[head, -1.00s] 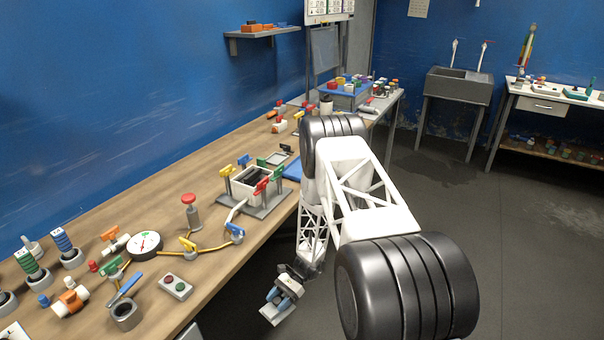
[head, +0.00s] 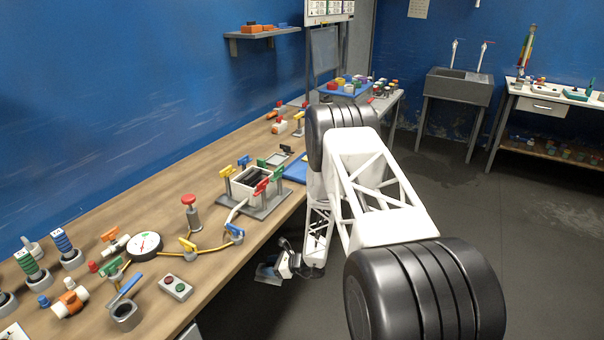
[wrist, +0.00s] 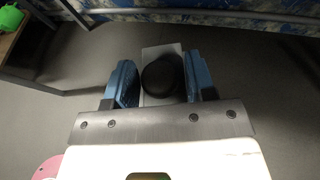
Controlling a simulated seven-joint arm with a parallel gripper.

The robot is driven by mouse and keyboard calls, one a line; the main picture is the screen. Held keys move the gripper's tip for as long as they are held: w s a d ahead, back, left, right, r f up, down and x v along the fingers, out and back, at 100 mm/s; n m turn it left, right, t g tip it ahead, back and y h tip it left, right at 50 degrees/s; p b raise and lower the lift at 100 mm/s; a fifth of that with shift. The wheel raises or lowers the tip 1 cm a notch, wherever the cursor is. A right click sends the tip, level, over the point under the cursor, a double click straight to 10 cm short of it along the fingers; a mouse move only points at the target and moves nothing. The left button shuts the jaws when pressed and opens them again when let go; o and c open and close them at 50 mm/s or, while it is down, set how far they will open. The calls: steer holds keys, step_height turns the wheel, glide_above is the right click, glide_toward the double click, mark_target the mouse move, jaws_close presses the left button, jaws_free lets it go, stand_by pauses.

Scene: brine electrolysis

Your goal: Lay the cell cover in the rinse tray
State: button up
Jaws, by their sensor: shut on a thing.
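My gripper (wrist: 163,80) is shut on the black knob of the cell cover, a flat grey plate (wrist: 157,48), in the wrist view. In the head view my gripper and the cover (head: 266,272) are small and dark, over the floor just off the bench's front edge. The open white cell (head: 242,189) stands on a grey base, with dark plates inside and coloured clamps around it. A blue tray (head: 296,170), which looks like the rinse tray, lies on the bench behind the cell, partly hidden by my arm.
The wooden bench (head: 150,200) runs along the blue wall. A red-topped post (head: 191,212), a yellow cable, a round gauge (head: 145,243) and a button box (head: 175,288) stand nearer me. A rack of coloured caps (head: 345,90) is at the far end. The floor beside the bench is clear.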

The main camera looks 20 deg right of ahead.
steer(key=shift+w+d+r+m+t+h, duration=1)
steer(key=shift+w+d+m+t+h, duration=1.8)
steer(key=shift+w+d+m, duration=0.45)
steer(key=s+d+r, duration=0.1)
steer(key=d+r, duration=0.6)
steer(key=r, duration=0.4)
steer(key=s+d+r, duration=0.2)
steer(key=d+r, duration=0.5)
steer(key=r, duration=0.3)
step_height(320, 180, up, 9)
steer(key=s+a+n+g+y, duration=0.1)
steer(key=a+n+g+y, duration=0.1)
steer(key=n+y, duration=0.1)
steer(key=w+a+r, duration=0.1)
steer(key=w+r, duration=0.2)
steer(key=w, duration=0.3)
steer(key=shift+r+g, duration=0.15)
steer(key=shift+g, duration=0.15)
steer(key=shift+w, duration=0.1)
steer(key=shift+w+d+f, duration=0.25)
steer(key=shift+w+d, duration=0.05)
steer(key=shift+w, duration=2.35)
steer(key=shift+w+d+f, duration=0.25)
steer(key=shift+w+d, duration=0.1)
steer(key=shift+w, duration=2.25)
steer(key=shift+w+d+f, duration=0.25)
steer(key=shift+w+d, duration=0.05)
steer(key=shift+w, duration=2.35)
steer(key=shift+f, duration=0.15)
